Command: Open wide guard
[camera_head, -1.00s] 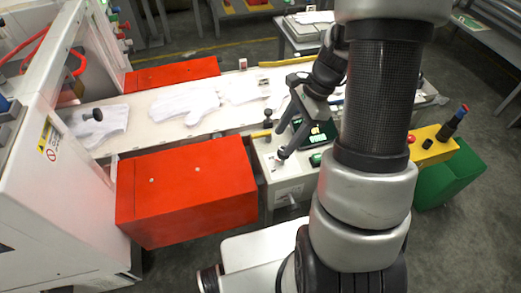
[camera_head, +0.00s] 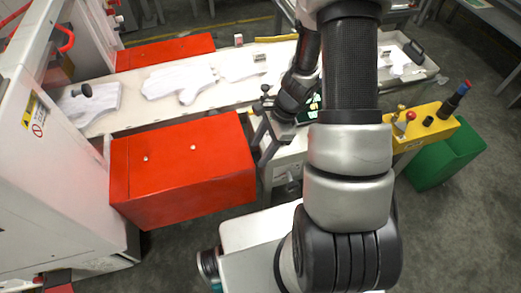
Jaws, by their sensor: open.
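A large red box-shaped guard (camera_head: 182,165) stands in front of the white conveyor, against the white machine at left. Two small light studs show on its top. A second red guard (camera_head: 165,52) sits behind the conveyor. I cannot tell for certain which one is the wide guard. My gripper (camera_head: 259,140) is open and empty, just right of the front red guard's right edge. One finger points down along that edge; whether it touches is not clear. My arm hides part of the control box behind the gripper.
White gloves (camera_head: 180,82) lie flat along the conveyor (camera_head: 135,122). A yellow control box (camera_head: 425,128) with knobs and a green bin (camera_head: 445,160) stand at right. The white machine (camera_head: 50,150) has a warning label. Grey floor is free in front.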

